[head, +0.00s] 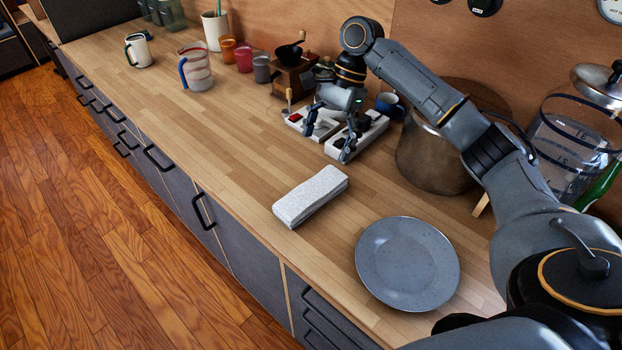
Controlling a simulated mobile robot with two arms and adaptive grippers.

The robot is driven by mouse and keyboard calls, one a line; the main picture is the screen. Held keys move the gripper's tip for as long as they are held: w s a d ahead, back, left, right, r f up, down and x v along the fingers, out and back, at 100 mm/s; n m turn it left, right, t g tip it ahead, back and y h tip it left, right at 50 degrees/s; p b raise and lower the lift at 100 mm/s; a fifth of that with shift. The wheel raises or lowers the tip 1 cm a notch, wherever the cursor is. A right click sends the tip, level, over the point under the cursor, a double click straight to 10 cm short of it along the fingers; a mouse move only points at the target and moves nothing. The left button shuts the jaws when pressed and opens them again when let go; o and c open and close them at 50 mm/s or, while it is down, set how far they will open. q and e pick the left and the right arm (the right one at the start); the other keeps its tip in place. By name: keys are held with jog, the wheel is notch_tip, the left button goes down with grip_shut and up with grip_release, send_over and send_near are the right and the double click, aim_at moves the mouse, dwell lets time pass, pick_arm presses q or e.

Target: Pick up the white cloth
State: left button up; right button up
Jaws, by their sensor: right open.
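The white cloth (310,196) lies folded in a flat oblong on the wooden counter, near its front edge. It is fully in view and nothing touches it. My right gripper (330,143) is open and points down over the power strips behind the cloth. It is apart from the cloth, farther back on the counter. I cannot tell whether its fingers touch the strips. My left gripper is not in view.
A grey plate (407,263) lies to the right of the cloth. White power strips (358,136) lie behind it, with a large pot (437,160) to their right. A coffee grinder (293,72) and cups (243,58) stand along the wall. The counter left of the cloth is clear.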

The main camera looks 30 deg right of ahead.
send_over(312, 190)
jog(key=d, duration=0.2)
jog(key=f, duration=0.4)
jog(key=shift+w+d+f, duration=0.2)
jog(key=shift+f, duration=0.1)
jog(key=p+x, duration=0.1)
jog(key=x, duration=0.2)
jog(key=shift+w, duration=0.2)
jog(key=x, duration=0.3)
jog(key=shift+s+f+p, duration=0.1)
jog(key=shift+f+p, duration=0.25)
jog(key=shift+p, duration=0.05)
jog(key=shift+a+f, duration=0.1)
jog(key=shift+f, duration=0.25)
jog(key=c, duration=1.2)
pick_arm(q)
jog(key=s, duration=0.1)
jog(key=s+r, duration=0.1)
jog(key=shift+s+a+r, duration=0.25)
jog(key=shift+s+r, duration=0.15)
pick_arm(e)
jog(key=shift+c, duration=0.3)
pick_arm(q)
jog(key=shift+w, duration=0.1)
